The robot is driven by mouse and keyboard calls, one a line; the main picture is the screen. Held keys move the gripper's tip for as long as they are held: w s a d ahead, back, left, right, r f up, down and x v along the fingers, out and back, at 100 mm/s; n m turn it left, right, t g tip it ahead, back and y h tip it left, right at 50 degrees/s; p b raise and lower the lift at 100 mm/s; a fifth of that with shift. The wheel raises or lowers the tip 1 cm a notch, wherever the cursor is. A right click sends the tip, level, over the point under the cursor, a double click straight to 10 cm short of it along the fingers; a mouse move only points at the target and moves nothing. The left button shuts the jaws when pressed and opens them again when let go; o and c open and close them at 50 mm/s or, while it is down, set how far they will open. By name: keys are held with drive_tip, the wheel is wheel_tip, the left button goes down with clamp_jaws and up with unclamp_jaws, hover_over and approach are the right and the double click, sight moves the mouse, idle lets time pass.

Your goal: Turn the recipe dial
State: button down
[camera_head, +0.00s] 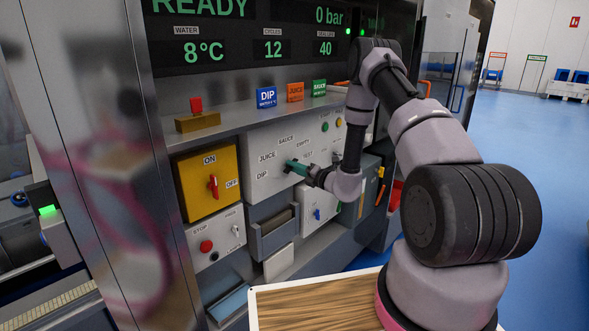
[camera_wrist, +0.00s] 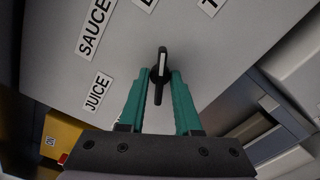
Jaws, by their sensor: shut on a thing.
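The recipe dial (camera_wrist: 161,62) is a narrow black knob with a white line, on a light grey panel (camera_head: 265,155). In the wrist view its white-lined end points to the top of the picture, between two labels cut off by the edge. The labels SAUCE (camera_wrist: 95,28) and JUICE (camera_wrist: 97,92) lie to its left. My gripper (camera_wrist: 159,76) has green fingers, one on each side of the dial, shut on it. In the head view my gripper (camera_head: 297,167) reaches the panel, and its fingers hide the dial.
A yellow box with a red ON/OFF switch (camera_head: 213,187) is left of the panel. A STOP panel with a red button (camera_head: 206,246) and an open grey drawer (camera_head: 274,232) are below. A small panel with a blue switch (camera_head: 317,214) is under my gripper.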

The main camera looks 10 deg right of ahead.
drive_tip(key=n, duration=1.2)
idle(0.5)
drive_tip(key=c, duration=0.6)
unclamp_jaws()
drive_tip(key=shift+s+d, duration=0.1)
drive_tip(key=v, duration=1)
drive_tip(key=shift+s+d, duration=0.15)
drive_tip(key=shift+s, duration=0.1)
